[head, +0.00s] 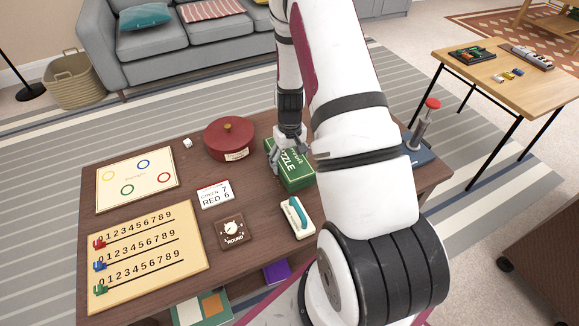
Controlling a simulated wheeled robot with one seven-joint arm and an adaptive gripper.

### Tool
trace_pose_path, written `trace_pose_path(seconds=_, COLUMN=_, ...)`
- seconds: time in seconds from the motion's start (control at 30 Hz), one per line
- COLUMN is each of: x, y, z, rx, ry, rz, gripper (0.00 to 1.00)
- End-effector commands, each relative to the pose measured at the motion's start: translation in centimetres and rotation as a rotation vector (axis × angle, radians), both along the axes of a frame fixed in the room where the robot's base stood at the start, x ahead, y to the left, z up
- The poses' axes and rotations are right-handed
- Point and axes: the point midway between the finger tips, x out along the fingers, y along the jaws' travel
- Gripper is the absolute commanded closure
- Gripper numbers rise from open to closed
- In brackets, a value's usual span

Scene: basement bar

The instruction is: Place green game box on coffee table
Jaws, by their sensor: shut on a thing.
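The green game box (293,177) is at the back right of the dark wooden coffee table (190,226), with pale lettering on its top. My gripper (278,163) reaches down from above and is shut on the box near its left end. The box looks level and low at the table top; I cannot tell whether it touches the wood. My arm hides part of the box's right side and the table behind it.
A red-knobbed device (424,128) stands right. A side table (510,82) is beyond.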

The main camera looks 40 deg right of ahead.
Motion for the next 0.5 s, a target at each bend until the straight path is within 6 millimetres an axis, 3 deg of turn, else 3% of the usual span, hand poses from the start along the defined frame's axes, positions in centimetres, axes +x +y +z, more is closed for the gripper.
trace_pose_path(seconds=0.17, x=0.0, y=0.0, z=-2.5, rx=0.000, ry=0.001, rz=0.001, gripper=0.68)
trace_pose_path(seconds=0.5, x=0.0, y=0.0, z=-2.7, rx=0.000, ry=0.000, rz=0.001, gripper=0.68)
